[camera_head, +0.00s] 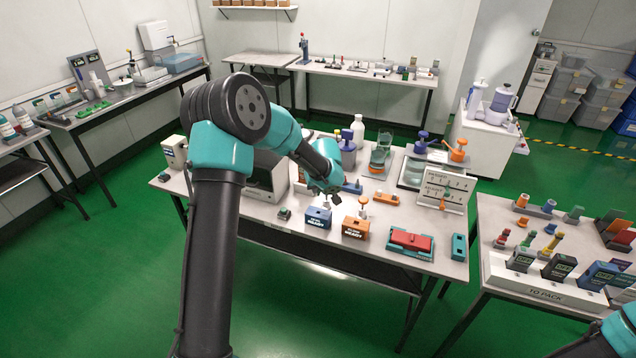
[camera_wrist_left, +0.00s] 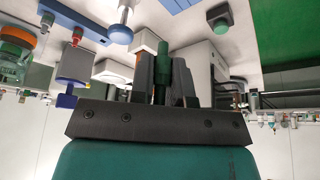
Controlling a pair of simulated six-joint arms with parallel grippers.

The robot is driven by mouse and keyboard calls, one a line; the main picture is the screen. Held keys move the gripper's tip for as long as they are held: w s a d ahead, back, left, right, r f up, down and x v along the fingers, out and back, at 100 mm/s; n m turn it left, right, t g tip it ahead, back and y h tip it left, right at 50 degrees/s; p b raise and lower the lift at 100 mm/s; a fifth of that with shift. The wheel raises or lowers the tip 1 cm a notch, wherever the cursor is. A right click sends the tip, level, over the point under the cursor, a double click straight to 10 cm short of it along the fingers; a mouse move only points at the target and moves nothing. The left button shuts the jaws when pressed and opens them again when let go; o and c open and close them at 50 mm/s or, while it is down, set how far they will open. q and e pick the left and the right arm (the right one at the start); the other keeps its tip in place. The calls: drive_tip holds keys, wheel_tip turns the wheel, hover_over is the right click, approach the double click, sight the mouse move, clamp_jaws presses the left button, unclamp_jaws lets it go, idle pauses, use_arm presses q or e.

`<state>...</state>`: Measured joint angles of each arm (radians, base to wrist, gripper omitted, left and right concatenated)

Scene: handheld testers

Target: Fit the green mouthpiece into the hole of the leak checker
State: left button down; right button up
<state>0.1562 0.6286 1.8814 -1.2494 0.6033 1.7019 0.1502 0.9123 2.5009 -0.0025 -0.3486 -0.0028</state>
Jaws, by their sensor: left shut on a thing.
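In the left wrist view, a green mouthpiece (camera_wrist_left: 161,70) stands between the fingers of my left gripper (camera_wrist_left: 162,82), which is shut on it. In the head view my left gripper (camera_head: 326,188) is above the middle bench, behind the blue block marked READY (camera_head: 318,217). The mouthpiece is too small or hidden to make out there. A white panel device (camera_head: 444,188) stands at the right of the bench, and a beige box device (camera_head: 266,178) is partly behind my left arm. I cannot tell which device is the leak checker, and no hole is clear. My right gripper is out of view.
An orange block marked READY (camera_head: 355,228) stands beside the blue one. A red-topped tray (camera_head: 410,241) and a small teal case (camera_head: 459,247) lie near the bench's front right.

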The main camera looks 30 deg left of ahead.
sight(317, 209)
use_arm(q)
drive_tip(key=shift+f, duration=1.45)
drive_tip(key=shift+f, duration=3)
idle(0.6)
drive_tip(key=c, duration=1)
unclamp_jaws()
drive_tip(key=v, duration=1.7)
drive_tip(key=shift+d+r, duration=0.2)
